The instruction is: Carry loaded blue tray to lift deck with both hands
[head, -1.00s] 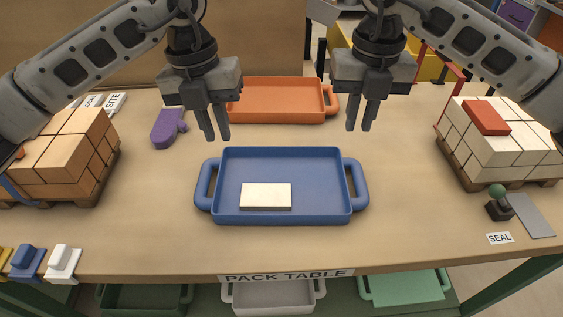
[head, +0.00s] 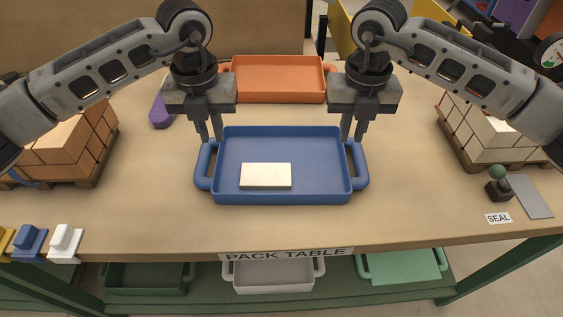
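The blue tray (head: 318,175) lies flat on the pack table, with one cream brick (head: 266,176) in its front left part. Its left handle (head: 203,168) and right handle (head: 359,168) stick out at the sides. My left gripper (head: 210,133) is open, its fingertips over the far end of the left handle. My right gripper (head: 354,133) is open, its fingertips over the far end of the right handle. Both are empty, and I cannot tell whether they touch the tray. I cannot make out the lift deck for sure.
An orange tray (head: 277,82) lies behind the blue one. Brick stacks on pallets stand left (head: 62,146) and right (head: 492,140). A green-knobbed seal lever (head: 498,186) is at the right. The table in front of the blue tray is clear.

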